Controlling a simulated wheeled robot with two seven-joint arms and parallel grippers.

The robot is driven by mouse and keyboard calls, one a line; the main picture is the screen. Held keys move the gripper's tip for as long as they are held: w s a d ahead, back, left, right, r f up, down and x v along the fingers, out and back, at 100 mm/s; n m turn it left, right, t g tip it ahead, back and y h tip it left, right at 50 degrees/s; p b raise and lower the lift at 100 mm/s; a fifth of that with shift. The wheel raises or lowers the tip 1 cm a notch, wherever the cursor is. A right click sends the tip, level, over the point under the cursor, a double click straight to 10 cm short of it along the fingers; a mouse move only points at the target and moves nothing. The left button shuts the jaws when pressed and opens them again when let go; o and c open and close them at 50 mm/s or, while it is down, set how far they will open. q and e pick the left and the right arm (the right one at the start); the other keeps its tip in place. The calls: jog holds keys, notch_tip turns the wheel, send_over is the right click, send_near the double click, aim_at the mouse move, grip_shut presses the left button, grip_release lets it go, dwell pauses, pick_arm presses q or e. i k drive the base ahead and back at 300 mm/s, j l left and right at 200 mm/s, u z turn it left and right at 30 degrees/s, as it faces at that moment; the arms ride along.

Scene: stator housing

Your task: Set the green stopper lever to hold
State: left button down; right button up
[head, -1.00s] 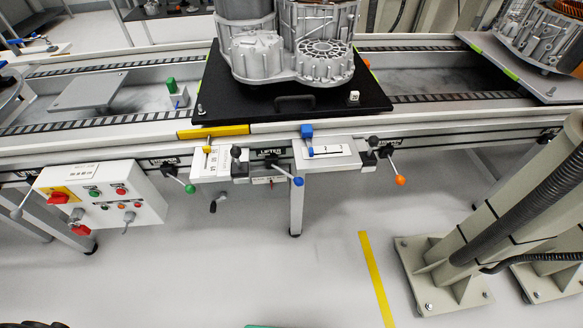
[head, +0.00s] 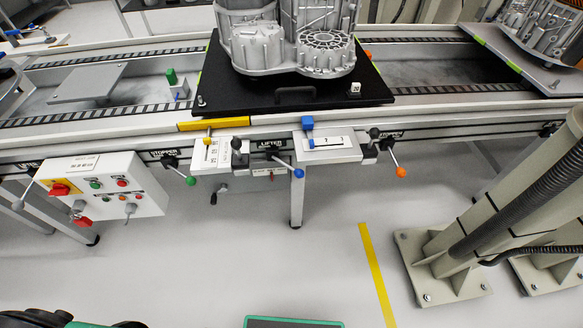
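The green stopper lever (head: 179,171) is a thin rod with a green ball end, mounted on the conveyor's front rail below a label reading STOPPER. Its rod slopes down to the right from a dark pivot. The lever's position markings are too small to read. Neither gripper shows in the head view. A dark and green rounded part, likely mine, shows at the bottom left.
A control box (head: 103,188) with buttons and a red switch hangs left of the lever. The blue-ended lifter lever (head: 287,167) and an orange-ended lever (head: 396,161) are to the right. A black pallet (head: 227,97) carries a metal housing (head: 290,38).

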aim_at(191, 181)
jog(key=u, duration=1.15)
